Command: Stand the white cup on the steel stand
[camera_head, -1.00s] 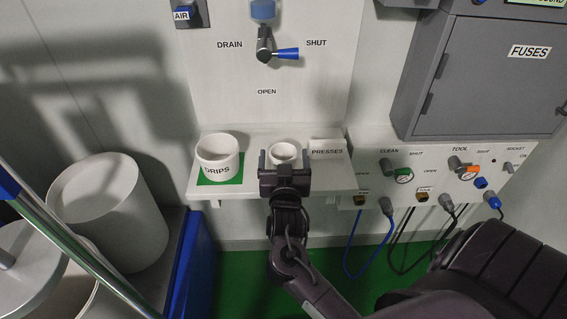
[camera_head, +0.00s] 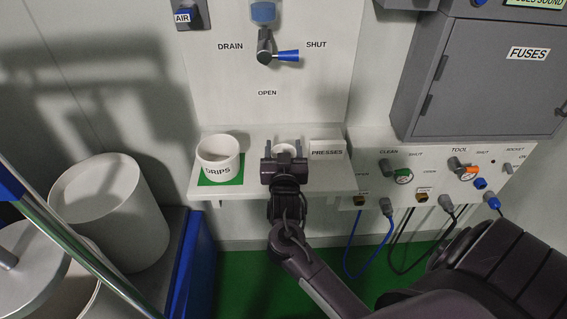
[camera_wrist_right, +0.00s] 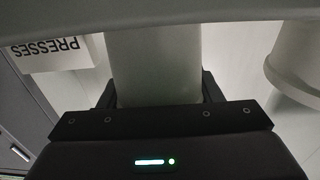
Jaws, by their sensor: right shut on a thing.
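The white cup (camera_head: 285,148) stands upright at the middle of the shelf, mostly behind my right gripper (camera_head: 284,151). The right gripper is shut on it, with one finger on each side. In the right wrist view the cup's pale wall (camera_wrist_right: 155,65) fills the space between the fingers of the gripper (camera_wrist_right: 158,92). I cannot tell whether the cup's base touches the shelf or something on it. I cannot make out the steel stand; it may be hidden behind the gripper. My left gripper is not in view.
The white shelf (camera_head: 328,182) carries a larger white DRIPS pot (camera_head: 218,155) on a green mat (camera_head: 221,181) at left and a white PRESSES block (camera_head: 327,148) at right. The drain handle (camera_head: 284,56) is above. White drums (camera_head: 108,215) stand lower left.

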